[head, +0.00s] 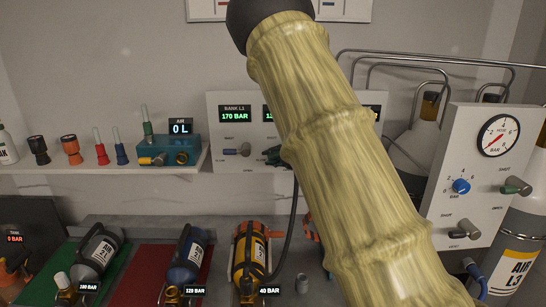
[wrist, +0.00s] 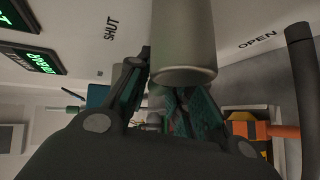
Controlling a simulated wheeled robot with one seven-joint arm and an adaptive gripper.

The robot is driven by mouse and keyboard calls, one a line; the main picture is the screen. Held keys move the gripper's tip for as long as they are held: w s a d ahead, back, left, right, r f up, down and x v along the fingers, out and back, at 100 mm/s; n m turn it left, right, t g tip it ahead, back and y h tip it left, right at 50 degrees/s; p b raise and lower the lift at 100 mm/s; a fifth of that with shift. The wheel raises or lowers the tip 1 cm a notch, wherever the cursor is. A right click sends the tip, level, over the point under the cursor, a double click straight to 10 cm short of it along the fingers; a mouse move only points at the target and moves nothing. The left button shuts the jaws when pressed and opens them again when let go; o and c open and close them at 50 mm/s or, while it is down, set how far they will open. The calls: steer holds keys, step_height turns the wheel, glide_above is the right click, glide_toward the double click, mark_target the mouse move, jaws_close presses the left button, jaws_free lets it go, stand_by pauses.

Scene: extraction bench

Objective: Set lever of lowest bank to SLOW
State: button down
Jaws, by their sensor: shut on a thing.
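The bank panel (head: 225,180) hangs on the wall in the head view. Its left readout, BANK L1 (head: 235,115), shows 170 BAR. The middle readout (head: 267,114) is mostly hidden by my arm, and only a green edge of the right one (head: 375,112) shows. The L1 lever (head: 238,150) points left. My gripper (head: 273,156) is at the middle lever, mostly behind my arm. In the wrist view my gripper (wrist: 165,105) is shut on a grey cylindrical lever (wrist: 183,45), which lies between the SHUT and OPEN marks.
Below, cylinders labelled AIR (head: 100,250) lie on coloured mats, with a black hose (head: 293,225) rising near my arm. A shelf (head: 100,165) with fittings is left. A gauge panel (head: 480,180) and tall cylinders (head: 520,255) crowd the right.

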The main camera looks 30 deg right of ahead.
steer(key=shift+s+d+f+n+g+h, duration=0.15)
steer(key=shift+d+f+n+g+h, duration=0.05)
steer(key=shift+f+n+g+h, duration=0.35)
steer(key=shift+f, duration=0.1)
steer(key=c, duration=1.3)
jaws_free()
steer(key=shift+o, duration=0.2)
steer(key=shift+s, duration=0.1)
steer(key=v, duration=1.1)
steer(key=shift+s+r, duration=0.25)
steer(key=shift+r, duration=0.2)
